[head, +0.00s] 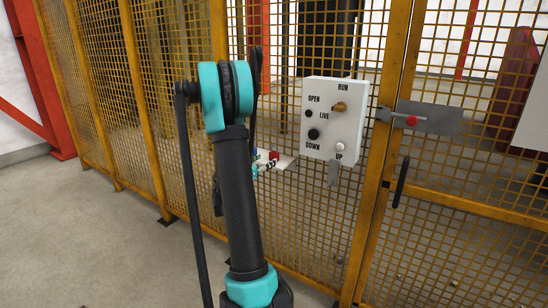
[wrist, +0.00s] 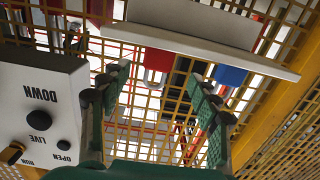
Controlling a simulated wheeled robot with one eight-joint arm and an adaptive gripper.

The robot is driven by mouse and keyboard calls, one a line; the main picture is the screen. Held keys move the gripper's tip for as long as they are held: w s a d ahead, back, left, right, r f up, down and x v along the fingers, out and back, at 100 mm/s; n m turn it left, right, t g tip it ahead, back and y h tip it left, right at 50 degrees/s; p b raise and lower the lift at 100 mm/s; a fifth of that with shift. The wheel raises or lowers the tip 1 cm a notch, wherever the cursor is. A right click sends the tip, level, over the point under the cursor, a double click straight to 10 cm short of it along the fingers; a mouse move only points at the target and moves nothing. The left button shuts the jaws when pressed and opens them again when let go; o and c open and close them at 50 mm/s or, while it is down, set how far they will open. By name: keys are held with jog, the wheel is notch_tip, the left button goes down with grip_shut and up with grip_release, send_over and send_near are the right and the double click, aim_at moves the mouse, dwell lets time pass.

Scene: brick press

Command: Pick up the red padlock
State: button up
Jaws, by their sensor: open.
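The red padlock (wrist: 160,58) shows upside down in the wrist view, its pale shackle pointing down the picture. It sits at the edge of a white shelf (wrist: 190,42). My gripper (wrist: 160,82) is open, with one finger to each side of the padlock's shackle in the picture. No contact is visible, and I cannot tell the depth between them. In the head view the red padlock (head: 274,155) is a small red patch by the shelf (head: 288,163), and my gripper (head: 264,166) is small and partly hidden by my arm.
A blue padlock (wrist: 230,75) sits beside the red one, close to my right-hand finger in the wrist view. A white control box (head: 334,118) with knobs is close by on the yellow mesh fence (head: 285,230). A gate latch with a red knob (head: 411,120) is farther right.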

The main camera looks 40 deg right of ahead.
aim_at(272, 155)
jog(key=shift+x, duration=3.65)
jog(key=shift+s+r, duration=0.15)
jog(key=shift+r, duration=0.05)
grip_shut()
notch_tip(272, 155, up, 20)
